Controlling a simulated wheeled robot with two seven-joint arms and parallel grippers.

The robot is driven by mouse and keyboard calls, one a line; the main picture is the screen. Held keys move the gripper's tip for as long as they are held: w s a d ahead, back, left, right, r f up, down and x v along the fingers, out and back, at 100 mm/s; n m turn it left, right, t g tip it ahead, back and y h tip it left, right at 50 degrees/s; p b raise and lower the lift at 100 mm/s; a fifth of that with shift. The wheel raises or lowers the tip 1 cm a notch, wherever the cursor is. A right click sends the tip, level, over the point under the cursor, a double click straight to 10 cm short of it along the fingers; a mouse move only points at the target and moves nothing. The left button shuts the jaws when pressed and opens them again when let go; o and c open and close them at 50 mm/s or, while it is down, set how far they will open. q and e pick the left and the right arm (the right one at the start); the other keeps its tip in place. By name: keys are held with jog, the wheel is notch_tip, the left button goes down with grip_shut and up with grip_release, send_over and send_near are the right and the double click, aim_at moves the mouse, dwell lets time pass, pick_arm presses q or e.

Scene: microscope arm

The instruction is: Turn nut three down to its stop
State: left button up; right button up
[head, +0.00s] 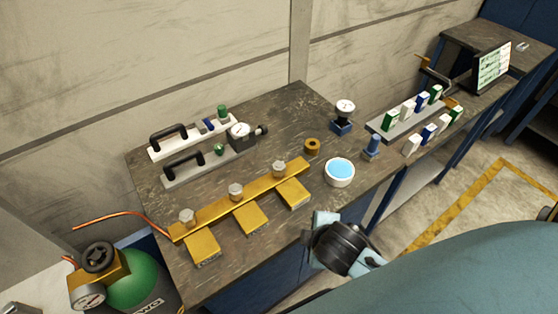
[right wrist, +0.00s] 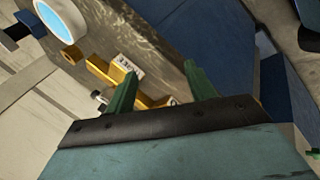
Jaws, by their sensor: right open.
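A long brass bar (head: 215,208) lies on the dark bench, with brass blocks along its near side. Three silver hex nuts stand along it: a left one (head: 187,216), a middle one (head: 236,190) and a right one (head: 279,168). The block beside the right nut carries a label in the right wrist view (right wrist: 128,65) that seems to read THREE. My left gripper is out of view.
A white bowl of blue liquid (head: 339,171) and a brass ring (head: 312,146) stand right of the bar. Two handled plates, one with a dial gauge (head: 240,130), lie behind. A green gas cylinder (head: 135,286) stands front left.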

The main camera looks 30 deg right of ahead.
jog(key=w+r+n+t+h, duration=0.1)
jog(key=w+r+n+t, duration=0.2)
jog(key=w+r+n, duration=0.35)
jog(key=n+t+y, duration=0.1)
jog(key=n+t, duration=0.3)
jog(key=n, duration=1.3)
send_near(280, 168)
jog(key=b+x, duration=0.1)
jog(key=x, duration=1)
jog(key=shift+c, duration=0.4)
jog(key=c, duration=0.9)
jog(key=shift+m, duration=0.25)
